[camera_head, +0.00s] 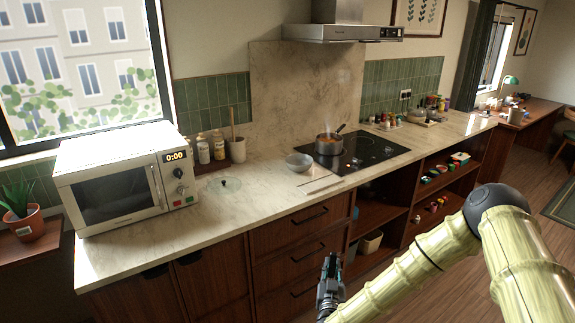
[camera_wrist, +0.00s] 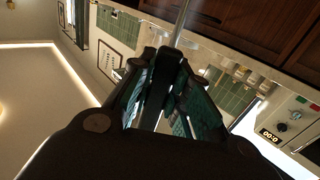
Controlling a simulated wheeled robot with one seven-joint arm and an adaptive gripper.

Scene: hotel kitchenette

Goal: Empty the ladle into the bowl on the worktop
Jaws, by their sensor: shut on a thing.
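A pale grey bowl (camera_head: 299,162) stands on the stone worktop (camera_head: 262,207), just left of the black hob. My gripper (camera_head: 331,266) is low in front of the drawers, below the worktop's front edge and away from the bowl. In the wrist view my gripper (camera_wrist: 168,60) is shut around a thin metal rod, which looks like the handle of the ladle (camera_wrist: 181,22). The rod runs out of the top of the picture. The ladle's cup is not in view, so its contents cannot be told. I cannot make out the ladle in the head view.
A pale board (camera_head: 321,185) lies in front of the bowl. A glass lid (camera_head: 224,184) and a microwave (camera_head: 125,180) are to the left. Open shelves (camera_head: 440,185) are under the worktop at right.

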